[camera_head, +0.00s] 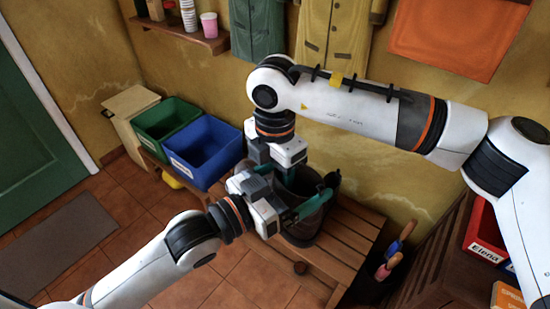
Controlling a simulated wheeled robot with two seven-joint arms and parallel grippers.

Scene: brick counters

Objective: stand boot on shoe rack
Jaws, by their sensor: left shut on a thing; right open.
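A dark boot (303,232) stands, seemingly upright, on a slatted wooden rack or bench (347,229). My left gripper (312,204) reaches in from the left with its teal fingers at the boot's upper part and is shut on it. My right gripper (279,176) comes down from above, open, close beside the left gripper and the boot's top. The two grippers overlap in the picture and hide part of the boot. I cannot tell whether the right fingers touch it.
A blue bin (207,151) and a green bin (167,117) stand left of the boot. The slats right of the boot are bare. A red bin (484,232) and small colored-handled items (393,257) are at the right. Coats (335,38) hang behind.

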